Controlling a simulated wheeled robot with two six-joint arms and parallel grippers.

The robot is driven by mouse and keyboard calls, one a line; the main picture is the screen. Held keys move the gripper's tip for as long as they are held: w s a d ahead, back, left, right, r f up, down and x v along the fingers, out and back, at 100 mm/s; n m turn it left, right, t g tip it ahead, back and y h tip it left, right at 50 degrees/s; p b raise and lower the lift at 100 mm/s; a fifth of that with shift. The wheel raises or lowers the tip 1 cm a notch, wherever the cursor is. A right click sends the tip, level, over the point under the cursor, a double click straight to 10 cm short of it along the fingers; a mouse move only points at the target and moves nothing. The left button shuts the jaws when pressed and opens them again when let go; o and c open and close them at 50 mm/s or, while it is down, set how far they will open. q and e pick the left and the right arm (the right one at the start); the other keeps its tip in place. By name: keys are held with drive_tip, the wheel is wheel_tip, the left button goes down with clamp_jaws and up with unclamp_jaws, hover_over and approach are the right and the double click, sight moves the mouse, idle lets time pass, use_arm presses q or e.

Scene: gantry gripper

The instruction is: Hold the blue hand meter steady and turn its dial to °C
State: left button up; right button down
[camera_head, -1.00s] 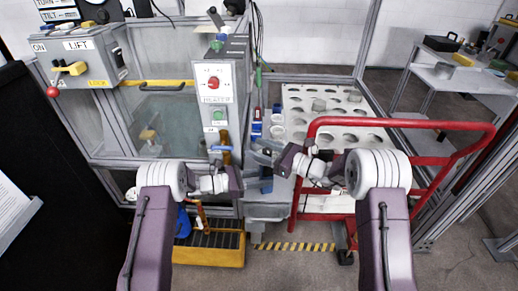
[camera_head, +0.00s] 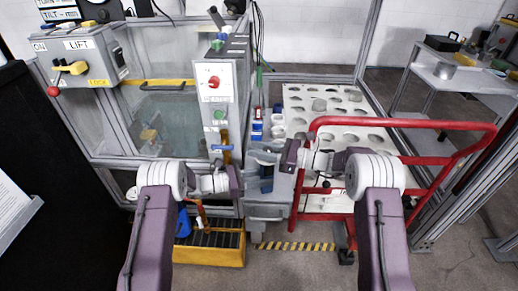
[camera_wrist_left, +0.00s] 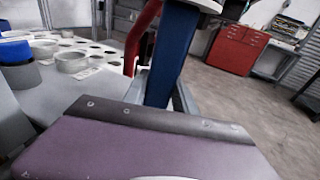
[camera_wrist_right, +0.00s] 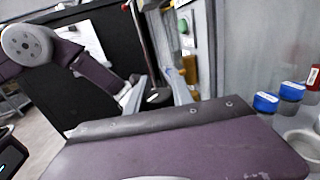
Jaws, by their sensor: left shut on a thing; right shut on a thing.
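The blue hand meter (camera_wrist_left: 172,55) stands upright between the fingers of my left gripper in the left wrist view. In the head view it is a small dark blue shape (camera_head: 266,180) between the two wrists, partly hidden. My left gripper (camera_head: 257,178) is shut on it from the left. My right gripper (camera_head: 268,156) reaches in from the right, slightly higher. In the right wrist view its fingers (camera_wrist_right: 155,94) close around a small dark piece, apparently the dial (camera_wrist_right: 153,98). The dial's markings and pointer cannot be read in any view.
A red cart handle (camera_head: 405,122) rises close to my right arm. Behind it is a white tray with holes (camera_head: 350,105). A grey heater post (camera_head: 216,100) stands behind my left wrist. A yellow-edged crate (camera_head: 210,256) lies below. Blue-capped containers (camera_wrist_right: 266,102) stand nearby.

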drive_tip(key=shift+s+n+g+y, duration=0.15)
drive_tip(key=shift+n+g, duration=0.6)
drive_tip(key=shift+g, duration=0.45)
drive_tip(key=shift+s+n+g+y, duration=0.15)
drive_tip(key=shift+n+g, duration=0.6)
drive_tip(key=shift+g, duration=0.45)
drive_tip(key=shift+s+g, duration=0.1)
drive_tip(key=shift+g, duration=0.2)
drive_tip(key=c, duration=1.1)
unclamp_jaws()
wheel_tip(320, 180, up, 10)
